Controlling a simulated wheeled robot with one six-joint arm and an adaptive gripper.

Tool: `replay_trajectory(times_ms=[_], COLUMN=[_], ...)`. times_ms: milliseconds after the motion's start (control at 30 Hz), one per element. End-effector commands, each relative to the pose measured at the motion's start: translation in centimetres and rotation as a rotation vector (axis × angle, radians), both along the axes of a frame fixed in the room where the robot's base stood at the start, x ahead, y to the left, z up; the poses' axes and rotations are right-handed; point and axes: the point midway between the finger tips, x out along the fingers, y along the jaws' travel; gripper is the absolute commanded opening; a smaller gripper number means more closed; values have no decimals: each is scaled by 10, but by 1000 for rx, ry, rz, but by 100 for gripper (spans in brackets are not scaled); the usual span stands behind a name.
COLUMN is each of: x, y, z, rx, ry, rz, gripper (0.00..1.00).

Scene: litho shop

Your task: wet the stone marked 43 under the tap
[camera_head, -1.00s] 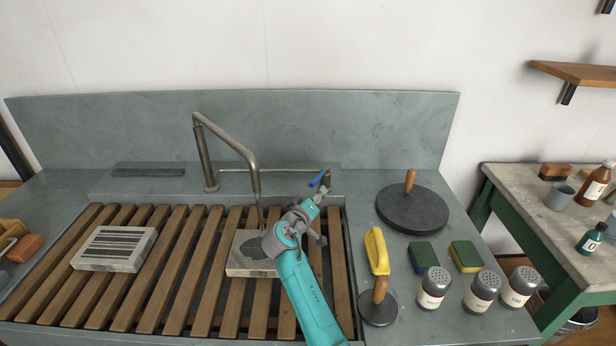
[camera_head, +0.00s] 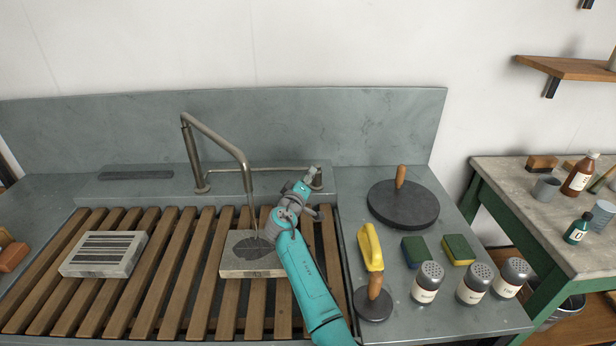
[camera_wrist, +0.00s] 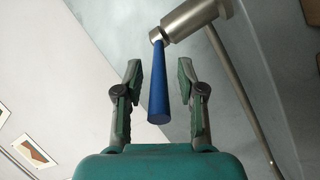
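A pale grey stone (camera_head: 238,268) lies on the slatted rack under the tap (camera_head: 216,135). A dark patch covers part of its top, and a thin stream seems to run from the spout onto it. A second stone (camera_head: 103,254) with dark bars lies on the rack at the left. I cannot read a number on either stone. My gripper (camera_head: 308,188) is at the tap's valve, right of the spout. In the wrist view my gripper (camera_wrist: 159,82) is open around the blue tap lever (camera_wrist: 158,90), with gaps on both sides.
The wooden rack (camera_head: 178,270) spans the sink. At right on the counter stand a round dark disc (camera_head: 402,207), a yellow-handled tool (camera_head: 370,247), sponges (camera_head: 458,249) and shakers (camera_head: 427,283). A side table (camera_head: 520,185) with bottles is farther right.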

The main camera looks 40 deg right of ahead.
Motion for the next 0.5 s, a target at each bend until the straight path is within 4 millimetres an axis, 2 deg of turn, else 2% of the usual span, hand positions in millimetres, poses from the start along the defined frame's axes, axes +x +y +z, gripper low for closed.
replay_trajectory(times_ms=[133,400,433,500], x=[4,5,5,5], y=[-6,-7,-7,-7], z=[0,0,0,0], rx=[1,1,1,1], ry=[-1,-1,-1,-1], rz=[0,0,0,0], gripper=[39,39,34,17])
